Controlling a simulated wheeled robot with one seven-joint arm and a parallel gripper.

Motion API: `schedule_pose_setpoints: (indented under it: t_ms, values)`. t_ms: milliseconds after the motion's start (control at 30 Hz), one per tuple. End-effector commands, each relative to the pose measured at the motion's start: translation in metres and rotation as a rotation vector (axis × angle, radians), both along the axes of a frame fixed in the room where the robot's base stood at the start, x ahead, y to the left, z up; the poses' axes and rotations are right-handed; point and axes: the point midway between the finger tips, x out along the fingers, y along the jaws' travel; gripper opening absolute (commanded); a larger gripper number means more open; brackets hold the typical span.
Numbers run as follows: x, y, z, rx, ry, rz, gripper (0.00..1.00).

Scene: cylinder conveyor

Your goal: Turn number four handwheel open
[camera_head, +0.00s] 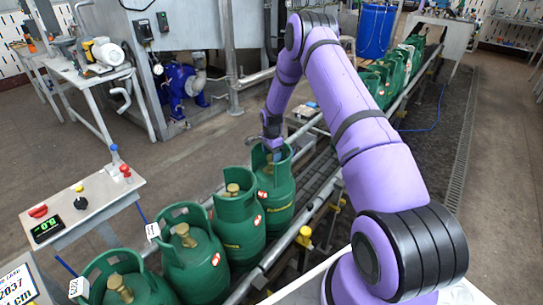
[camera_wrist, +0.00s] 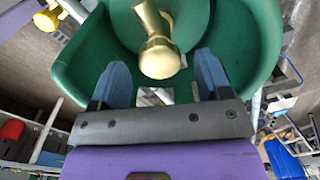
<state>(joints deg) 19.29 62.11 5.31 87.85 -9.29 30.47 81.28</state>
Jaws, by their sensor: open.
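Green gas cylinders stand in a row on the conveyor. The fourth cylinder from the front (camera_head: 277,198) has my gripper (camera_head: 272,152) reaching down into its collar, so its valve is hidden in the head view. In the wrist view my gripper (camera_wrist: 162,78) is open, with one blue finger on each side of the brass handwheel (camera_wrist: 159,57). Gaps show between the fingers and the handwheel, and I see no contact. The green collar (camera_wrist: 85,68) curves around the fingers. The nearer cylinders (camera_head: 237,225) show brass valves inside their collars.
The conveyor (camera_head: 325,165) runs from front to back right, with more green cylinders (camera_head: 392,75) farther along. A control table (camera_head: 90,205) with a display and buttons stands at left. A blue drum (camera_head: 376,32) stands at the back. Open floor lies between table and machinery.

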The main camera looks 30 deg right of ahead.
Motion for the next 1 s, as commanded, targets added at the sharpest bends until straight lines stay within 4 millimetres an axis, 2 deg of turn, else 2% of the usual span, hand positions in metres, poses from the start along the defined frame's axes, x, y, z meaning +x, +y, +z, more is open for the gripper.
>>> schedule_pose_setpoints:
  t_ms: [133, 433, 467, 600, 667, 1000]
  values:
    - [-0.0002, -0.0001, -0.0096, 0.001, 0.0, -0.001, 0.71]
    - [0.0, -0.0002, -0.011, 0.0, 0.0, 0.0, 0.71]
    - [0.0, -0.0002, -0.011, 0.0, 0.0, 0.0, 0.66]
    - [-0.0001, -0.0002, -0.0109, 0.0, 0.0, 0.0, 0.34]
    - [0.0, -0.0001, -0.0109, 0.0, 0.0, 0.0, 0.21]
    - [0.0, 0.0, -0.0107, 0.0, 0.0, 0.039, 0.21]
